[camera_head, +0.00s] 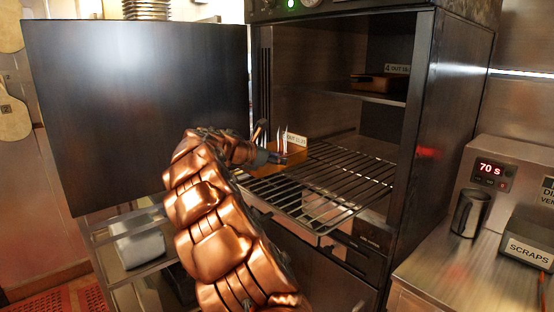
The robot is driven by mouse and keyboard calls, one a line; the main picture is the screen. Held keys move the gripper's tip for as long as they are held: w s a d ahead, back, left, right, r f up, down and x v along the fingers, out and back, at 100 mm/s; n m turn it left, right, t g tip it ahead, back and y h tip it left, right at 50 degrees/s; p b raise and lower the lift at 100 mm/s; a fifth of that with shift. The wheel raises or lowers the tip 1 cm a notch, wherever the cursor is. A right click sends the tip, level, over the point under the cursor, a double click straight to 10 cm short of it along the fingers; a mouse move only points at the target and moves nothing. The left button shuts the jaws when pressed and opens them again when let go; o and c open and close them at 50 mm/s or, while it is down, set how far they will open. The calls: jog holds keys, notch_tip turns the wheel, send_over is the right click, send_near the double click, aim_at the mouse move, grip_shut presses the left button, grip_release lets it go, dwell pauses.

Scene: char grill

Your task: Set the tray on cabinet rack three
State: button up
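My copper-plated arm reaches into the open dark cabinet (412,150) from the lower left. My gripper (284,159) is at an orange-brown tray (300,152) over the left part of a wire rack (340,183) that sticks out of the cabinet. The tray carries a white label reading "OUT" and some thin pale upright prongs. My arm hides the tray's near left part. The fingers are small and dark here, so I cannot tell whether they grip the tray, or whether the tray fully rests on the rack.
The cabinet's dark door (140,110) stands open at left. Another tray (375,81) sits on the upper shelf (385,97). At right, a metal counter (440,275) holds a dark cup (469,213), a box marked "SCRAPS" (528,240) and a unit showing "70 s" (492,168). The wire rack's right side is bare.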

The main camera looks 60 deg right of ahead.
jog(key=b+v, duration=0.1)
jog(key=v, duration=1.1)
jog(key=shift+b, duration=0.3)
jog(key=shift+r, duration=0.15)
jog(key=s+a+f+m+y, duration=0.4)
jog(key=s+a+f, duration=0.4)
jog(key=a, duration=0.7)
jog(key=s+a+f+m+y, duration=0.5)
jog(key=s+a+f, duration=0.3)
jog(key=s+a, duration=0.3)
jog(key=s+a+f+m+t+y, duration=0.1)
jog(key=s+a+f+m+y, duration=0.3)
jog(key=a, duration=1.6)
jog(key=s+f+m, duration=0.1)
jog(key=s+f, duration=0.3)
jog(key=s, duration=0.1)
jog(key=shift+s+f, duration=0.25)
jog(key=shift+f, duration=0.05)
